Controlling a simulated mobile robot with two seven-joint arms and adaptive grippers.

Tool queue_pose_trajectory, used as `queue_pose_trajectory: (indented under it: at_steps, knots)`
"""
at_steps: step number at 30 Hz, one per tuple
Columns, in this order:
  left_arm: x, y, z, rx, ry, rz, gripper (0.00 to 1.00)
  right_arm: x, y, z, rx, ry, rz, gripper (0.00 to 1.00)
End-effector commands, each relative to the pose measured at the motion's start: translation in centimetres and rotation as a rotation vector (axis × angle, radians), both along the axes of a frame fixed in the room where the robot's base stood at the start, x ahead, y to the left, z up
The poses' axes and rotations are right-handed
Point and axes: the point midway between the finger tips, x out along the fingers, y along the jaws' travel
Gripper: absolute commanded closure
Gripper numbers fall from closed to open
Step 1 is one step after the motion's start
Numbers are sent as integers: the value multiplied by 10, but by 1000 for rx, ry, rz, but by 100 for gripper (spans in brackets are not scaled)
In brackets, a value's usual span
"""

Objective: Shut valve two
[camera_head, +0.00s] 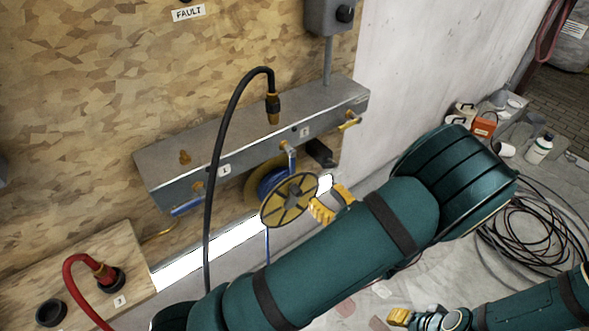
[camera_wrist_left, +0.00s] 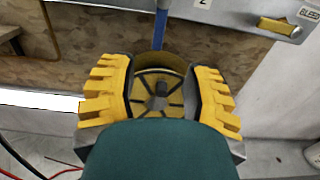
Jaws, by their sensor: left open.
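Valve two sits on the front of the grey manifold (camera_head: 165,190), beside the label "2". Its blue lever (camera_head: 291,160) points down; in the left wrist view the lever (camera_wrist_left: 161,25) hangs at the top, above and between my fingers. My left gripper (camera_head: 331,204) is below and right of the lever in the head view, its near part hidden by my arm. In the left wrist view the left gripper (camera_wrist_left: 161,75) is open, with nothing held between its yellow fingers. My right gripper (camera_head: 400,316) shows small at the bottom; its opening is unclear.
A yellow-rimmed reel (camera_head: 290,201) stands just below the lever, behind my left fingers. Valve one's blue lever (camera_head: 186,208) lies sideways at left. A yellow bleed lever (camera_head: 350,122) is at right. A black hose (camera_head: 214,160) arches over the manifold. Coiled cables (camera_head: 530,225) lie right.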

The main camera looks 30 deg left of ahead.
Motion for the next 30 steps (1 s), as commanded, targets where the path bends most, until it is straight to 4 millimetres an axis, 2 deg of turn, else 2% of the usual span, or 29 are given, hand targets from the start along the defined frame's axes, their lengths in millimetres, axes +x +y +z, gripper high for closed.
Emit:
queue_pose_trajectory:
  at_steps: [5,19,24,30]
  knots:
    - [8,22,-1,-1,1,5,52,1,0,-3,0,-1,0,53]
    - [41,103,-2,-4,1,8,52,3,0,-16,-1,-8,-2,53]
    - [48,119,-1,-5,2,5,52,4,-1,-18,-2,-9,-2,53]
    - [51,126,-1,-4,3,5,52,4,-1,-19,-2,-9,-3,53]
